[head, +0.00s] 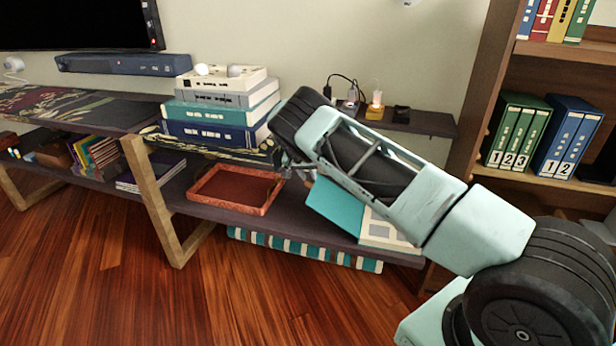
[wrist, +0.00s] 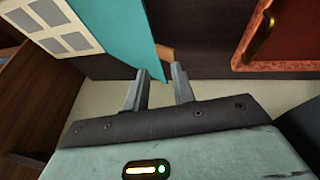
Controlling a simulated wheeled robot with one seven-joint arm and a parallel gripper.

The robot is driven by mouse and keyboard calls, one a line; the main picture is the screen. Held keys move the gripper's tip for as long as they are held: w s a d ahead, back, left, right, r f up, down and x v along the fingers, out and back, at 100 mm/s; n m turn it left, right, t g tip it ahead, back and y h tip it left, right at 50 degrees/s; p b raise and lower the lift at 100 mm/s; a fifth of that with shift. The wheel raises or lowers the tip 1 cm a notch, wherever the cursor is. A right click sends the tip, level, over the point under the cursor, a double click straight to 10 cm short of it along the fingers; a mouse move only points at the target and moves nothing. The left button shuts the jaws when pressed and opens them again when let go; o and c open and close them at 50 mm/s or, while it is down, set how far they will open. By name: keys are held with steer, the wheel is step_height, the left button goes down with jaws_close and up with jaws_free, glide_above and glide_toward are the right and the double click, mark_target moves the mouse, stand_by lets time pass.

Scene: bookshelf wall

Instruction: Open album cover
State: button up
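The album lies on the lower shelf, with its teal cover (head: 335,207) swung out to the left of a cream page with grey squares (head: 388,232). My arm hides part of it in the head view. In the wrist view the teal cover (wrist: 118,32) and the page (wrist: 50,28) show at the upper left. My gripper (wrist: 160,82) is open, its two fingers apart. A corner of the cover reaches near the gap between the fingertips; I cannot tell if they touch. In the head view my gripper (head: 291,172) is above the shelf, left of the cover.
A red tray (head: 190,196) sits on the lower shelf left of the album; it also shows in the wrist view (wrist: 250,66). Stacked books and boxes (head: 222,112) stand on the upper shelf. A bookcase (head: 480,95) with binders stands at the right.

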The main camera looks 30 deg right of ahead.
steer(key=p+v, duration=0.1)
steer(key=v, duration=1.5)
steer(key=shift+p, duration=0.35)
steer(key=shift+r, duration=0.15)
steer(key=s+a+r+n+g+y, duration=0.1)
steer(key=s+a+r+n+y, duration=0.25)
steer(key=s+a, duration=0.85)
steer(key=s+a+r+n+y, duration=0.2)
steer(key=s+a+r+n, duration=0.25)
steer(key=s+a, duration=0.7)
steer(key=s+a+r+n, duration=0.15)
steer(key=s+n, duration=0.25)
steer(key=s, duration=0.9)
steer(key=s+a+r+n, duration=0.15)
steer(key=s+n, duration=0.35)
steer(key=s, duration=0.8)
step_height(320, 180, up, 17)
steer(key=p, duration=1.7)
steer(key=shift+a+r+p, duration=0.2)
steer(key=shift+a+p, duration=0.1)
steer(key=shift+p, duration=0.05)
